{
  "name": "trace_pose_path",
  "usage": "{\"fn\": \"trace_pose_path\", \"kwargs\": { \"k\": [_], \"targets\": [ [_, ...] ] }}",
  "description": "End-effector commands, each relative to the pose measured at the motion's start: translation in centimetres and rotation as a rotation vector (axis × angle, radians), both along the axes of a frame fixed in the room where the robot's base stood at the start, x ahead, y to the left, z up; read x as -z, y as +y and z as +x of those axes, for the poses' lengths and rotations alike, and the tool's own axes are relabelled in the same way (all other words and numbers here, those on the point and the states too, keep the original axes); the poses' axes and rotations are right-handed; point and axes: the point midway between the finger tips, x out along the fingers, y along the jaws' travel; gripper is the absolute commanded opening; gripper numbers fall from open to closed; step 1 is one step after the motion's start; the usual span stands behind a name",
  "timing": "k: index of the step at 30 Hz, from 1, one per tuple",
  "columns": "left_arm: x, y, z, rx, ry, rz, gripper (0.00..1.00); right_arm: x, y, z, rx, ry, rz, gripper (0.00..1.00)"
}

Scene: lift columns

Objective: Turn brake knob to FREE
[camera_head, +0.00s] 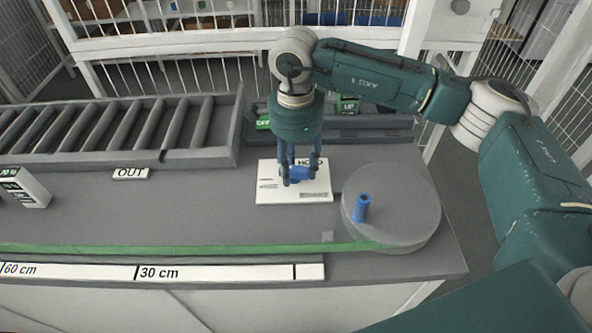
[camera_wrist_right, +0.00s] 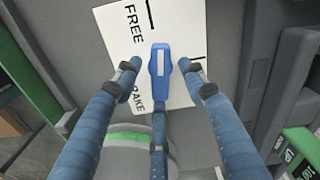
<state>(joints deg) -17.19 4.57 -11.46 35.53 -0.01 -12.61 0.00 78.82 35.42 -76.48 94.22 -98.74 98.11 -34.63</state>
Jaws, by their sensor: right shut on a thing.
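My left gripper is not in view.
A grey round drum (camera_head: 415,205) with a blue upright handle (camera_head: 361,208) stands right of the plate. A green band (camera_head: 180,248) runs along the front above a ruler strip (camera_head: 215,273). A roller conveyor (camera_head: 120,135) lies at the back left.

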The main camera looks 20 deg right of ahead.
Motion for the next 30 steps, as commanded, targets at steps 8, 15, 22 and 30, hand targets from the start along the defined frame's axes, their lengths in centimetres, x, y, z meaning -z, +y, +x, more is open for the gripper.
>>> {"fn": "trace_pose_path", "kwargs": {
  "k": [8,15,22,30],
  "targets": [
    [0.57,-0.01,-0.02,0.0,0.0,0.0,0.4,-0.07,0.83,0.14,-0.088,-0.01,0.019,0.28],
    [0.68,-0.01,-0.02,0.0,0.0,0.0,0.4,0.04,0.86,0.06,-0.097,-0.007,0.019,0.27],
    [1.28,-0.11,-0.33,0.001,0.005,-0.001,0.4,0.1,0.86,0.05,-0.185,-0.006,0.019,0.27],
    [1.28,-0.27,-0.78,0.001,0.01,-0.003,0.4,0.09,0.84,0.01,-0.187,-0.005,0.018,0.41]
  ]
}}
